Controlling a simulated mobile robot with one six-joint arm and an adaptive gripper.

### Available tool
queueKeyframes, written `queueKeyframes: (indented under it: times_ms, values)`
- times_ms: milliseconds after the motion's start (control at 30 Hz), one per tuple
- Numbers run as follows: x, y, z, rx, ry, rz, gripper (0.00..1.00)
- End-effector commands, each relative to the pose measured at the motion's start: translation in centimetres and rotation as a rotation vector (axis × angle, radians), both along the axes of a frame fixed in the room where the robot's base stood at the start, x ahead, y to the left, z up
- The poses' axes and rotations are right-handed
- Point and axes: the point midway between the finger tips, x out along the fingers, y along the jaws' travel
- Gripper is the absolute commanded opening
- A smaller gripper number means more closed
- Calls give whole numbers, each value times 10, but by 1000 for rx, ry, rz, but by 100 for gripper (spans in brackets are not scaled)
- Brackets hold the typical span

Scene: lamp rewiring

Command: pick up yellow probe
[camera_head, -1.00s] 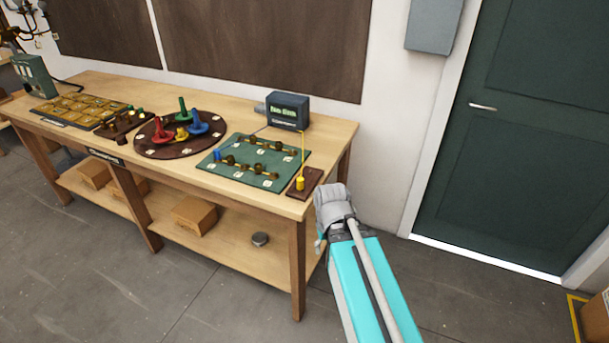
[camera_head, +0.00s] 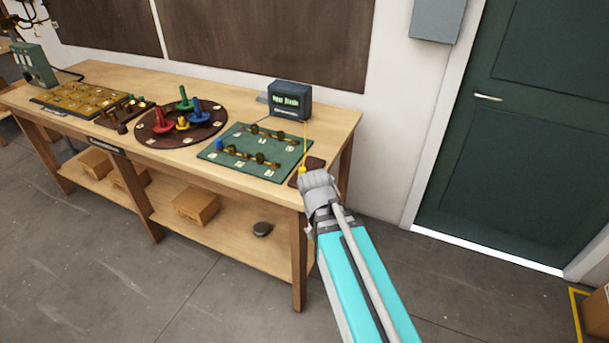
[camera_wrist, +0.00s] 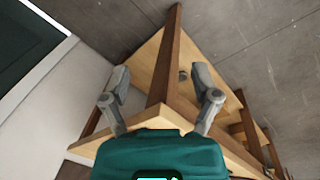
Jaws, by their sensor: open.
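The yellow probe (camera_head: 303,169) is at the right end of the workbench, by a small dark brown block (camera_head: 314,163). A thin yellow lead rises from it to the dark meter box (camera_head: 289,100). My gripper (camera_head: 317,180) is at the bench's right front corner, in front of the probe in the head view, and hides its lower part. I cannot tell whether they touch. In the wrist view my gripper (camera_wrist: 162,78) has its two grey fingers spread apart with nothing between them. The probe does not show in the wrist view.
The wooden workbench (camera_head: 75,80) carries a green board (camera_head: 232,172) with brass parts, a round dark board (camera_head: 150,142) with coloured pieces, and a gold-tiled panel (camera_head: 75,102). Boxes lie on the lower shelf. A bench leg (camera_wrist: 166,60) and the bench edge show close in the wrist view.

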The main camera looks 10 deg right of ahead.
Motion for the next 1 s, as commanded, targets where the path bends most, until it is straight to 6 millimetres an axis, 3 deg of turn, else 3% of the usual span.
queueKeyframes:
  times_ms: [200,467,800,1000]
  values:
    - [42,3,-11,-214,-1,356,79]
    - [97,18,-8,-538,77,844,79]
    - [163,63,14,-985,327,1407,79]
    - [185,90,28,-1173,485,1602,79]
